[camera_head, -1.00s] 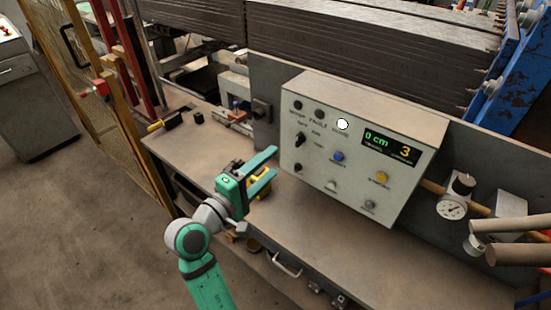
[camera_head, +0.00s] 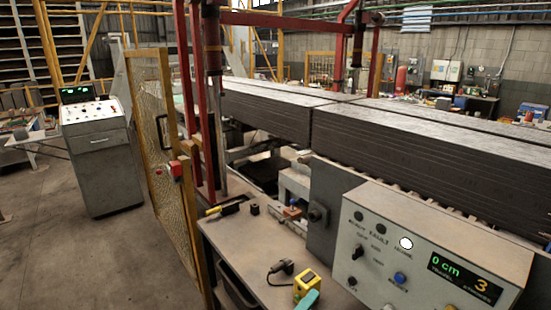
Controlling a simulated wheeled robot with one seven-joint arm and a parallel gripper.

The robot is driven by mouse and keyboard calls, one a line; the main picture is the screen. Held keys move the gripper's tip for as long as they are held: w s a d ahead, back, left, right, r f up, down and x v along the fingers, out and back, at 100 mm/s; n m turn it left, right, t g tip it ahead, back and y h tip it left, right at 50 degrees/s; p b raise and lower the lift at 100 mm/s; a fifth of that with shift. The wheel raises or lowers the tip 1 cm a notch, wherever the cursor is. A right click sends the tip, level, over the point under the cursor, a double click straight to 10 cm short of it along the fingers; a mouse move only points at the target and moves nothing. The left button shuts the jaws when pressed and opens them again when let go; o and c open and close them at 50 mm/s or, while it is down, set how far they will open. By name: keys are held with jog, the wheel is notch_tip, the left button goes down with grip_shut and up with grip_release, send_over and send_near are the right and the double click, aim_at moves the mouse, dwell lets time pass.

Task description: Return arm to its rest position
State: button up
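Only a small teal tip of my gripper (camera_head: 308,300) shows, at the bottom edge of the head view. It is just in front of a yellow boxy object (camera_head: 306,284) on the workbench (camera_head: 245,245). The rest of my gripper and my arm are out of view below. Whether the fingers are open or shut, and whether the tip touches the yellow object, cannot be told.
A control panel (camera_head: 425,250) reading "0 cm" and "3" stands right of the tip. A black tool (camera_head: 281,267) and a yellow-black tool (camera_head: 224,209) lie on the bench. A mesh gate (camera_head: 165,180) and grey console (camera_head: 103,160) stand left. Floor between them is open.

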jog(key=s+a+f+t+y, duration=0.1)
jog(key=s+a+f+y, duration=0.25)
jog(key=s+f, duration=0.45)
jog(key=s+a+f+y, duration=0.3)
jog(key=s+f+y, duration=0.2)
jog(key=s+f, duration=0.3)
jog(key=s+r+m+y, duration=0.1)
jog(key=s+m, duration=0.4)
jog(key=s, duration=0.5)
jog(key=s+a+r+m+y, duration=0.1)
jog(key=s+m, duration=0.3)
jog(key=s, duration=0.7)
jog(key=shift+s+a+r+m+t, duration=0.15)
jog(key=shift+a+r+m+t, duration=0.15)
jog(key=shift+m+t, duration=0.1)
